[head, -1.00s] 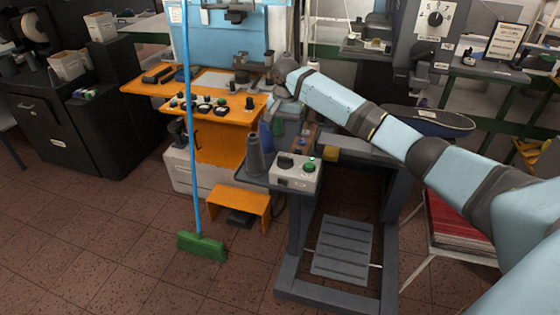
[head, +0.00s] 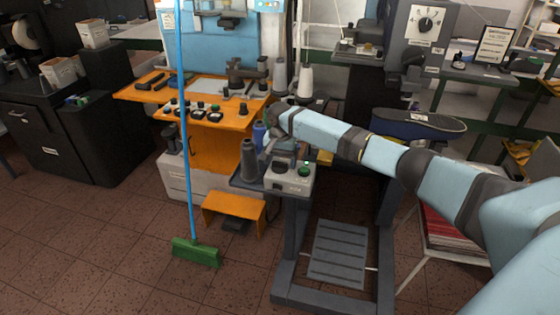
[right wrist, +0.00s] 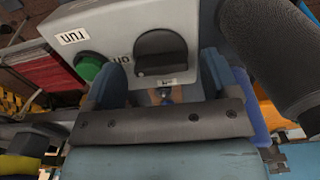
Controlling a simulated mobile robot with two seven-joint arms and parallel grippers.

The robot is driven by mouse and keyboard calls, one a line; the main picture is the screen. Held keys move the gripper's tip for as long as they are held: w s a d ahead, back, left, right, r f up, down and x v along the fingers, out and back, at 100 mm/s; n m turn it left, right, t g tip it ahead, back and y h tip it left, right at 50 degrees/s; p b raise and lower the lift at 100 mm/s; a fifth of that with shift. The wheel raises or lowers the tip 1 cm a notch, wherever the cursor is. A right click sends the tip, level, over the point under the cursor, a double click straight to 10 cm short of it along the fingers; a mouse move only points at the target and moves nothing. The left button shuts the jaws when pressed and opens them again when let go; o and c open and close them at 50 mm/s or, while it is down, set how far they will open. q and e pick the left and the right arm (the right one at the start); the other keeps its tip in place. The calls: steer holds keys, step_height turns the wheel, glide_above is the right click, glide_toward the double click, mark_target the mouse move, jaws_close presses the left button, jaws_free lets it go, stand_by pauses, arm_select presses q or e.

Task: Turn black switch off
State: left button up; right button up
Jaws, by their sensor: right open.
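The black switch (head: 281,168) is a rotary knob on top of a light grey control box (head: 290,186), left of a green button (head: 304,169). In the right wrist view the black switch (right wrist: 160,52) shows large, with a ridge across it. The green button (right wrist: 90,67) is to its left, with a "run" label and an "on" label close by. My right gripper (right wrist: 162,75) is open and empty. Its fingers point at the box, one on each side of the switch's near side; contact cannot be told. My left gripper is not in view.
A dark grey thread cone (head: 250,160) stands just left of the box; it also looms in the right wrist view (right wrist: 270,50). A blue spool (head: 259,134) is behind. An orange workbench (head: 210,120) and a green broom (head: 196,252) with a blue handle stand left.

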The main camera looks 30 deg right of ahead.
steer(key=shift+f, duration=0.2)
steer(key=c, duration=0.9)
